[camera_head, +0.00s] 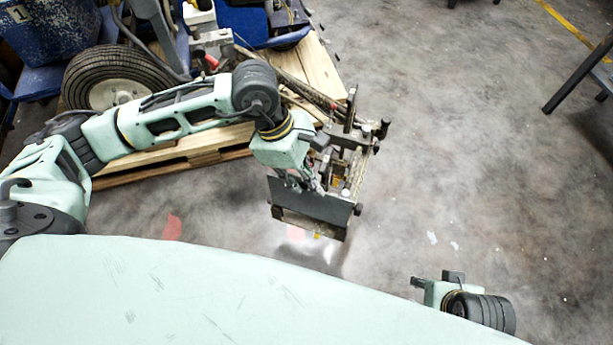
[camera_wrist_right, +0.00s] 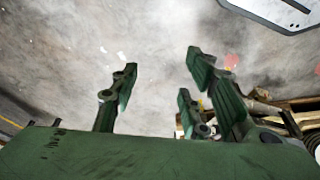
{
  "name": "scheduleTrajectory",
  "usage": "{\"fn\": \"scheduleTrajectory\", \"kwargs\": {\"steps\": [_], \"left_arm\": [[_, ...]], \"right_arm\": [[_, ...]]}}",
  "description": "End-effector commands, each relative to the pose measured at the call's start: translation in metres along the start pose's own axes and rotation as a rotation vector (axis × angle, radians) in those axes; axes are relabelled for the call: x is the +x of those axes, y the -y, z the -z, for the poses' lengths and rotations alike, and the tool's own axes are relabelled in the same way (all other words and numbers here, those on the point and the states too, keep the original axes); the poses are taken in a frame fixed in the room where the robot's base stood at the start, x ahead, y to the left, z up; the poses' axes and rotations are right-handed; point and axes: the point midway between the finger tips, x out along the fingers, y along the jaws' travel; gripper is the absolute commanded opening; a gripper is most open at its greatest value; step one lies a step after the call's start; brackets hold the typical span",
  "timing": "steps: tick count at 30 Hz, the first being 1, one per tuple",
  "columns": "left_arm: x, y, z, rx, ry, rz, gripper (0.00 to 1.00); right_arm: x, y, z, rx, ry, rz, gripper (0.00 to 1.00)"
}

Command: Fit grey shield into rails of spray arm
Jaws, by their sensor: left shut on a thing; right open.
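The grey shield (camera_head: 308,206) is a flat dark plate, tilted, at the near end of the spray arm (camera_head: 352,160). My left gripper (camera_head: 303,182) is shut on the shield's upper edge, beside the spray arm. The shield overlaps a frame with a lighter lower bar; I cannot tell whether its edges are in the rails, which are mostly hidden. My right gripper (camera_head: 432,283) is low at the right, apart from the spray arm. In the right wrist view its green fingers (camera_wrist_right: 160,82) stand apart with nothing between them.
A wooden pallet (camera_head: 170,168) carries the machine, with a large tyre (camera_head: 115,80) and a blue bin (camera_head: 50,40) at the upper left. A dark metal leg (camera_head: 578,80) stands at the upper right. The concrete floor (camera_head: 470,150) on the right is mostly clear.

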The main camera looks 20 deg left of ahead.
Motion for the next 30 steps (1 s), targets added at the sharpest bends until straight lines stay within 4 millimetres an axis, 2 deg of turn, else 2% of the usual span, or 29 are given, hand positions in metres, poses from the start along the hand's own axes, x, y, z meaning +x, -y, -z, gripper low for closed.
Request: {"fn": "scheduleTrajectory", "kwargs": {"steps": [30], "left_arm": [[0.005, 0.000, 0.002, 0.000, 0.001, -0.002, 0.00]], "right_arm": [[-0.015, 0.000, -0.001, 0.002, -0.002, 0.000, 0.42]]}}
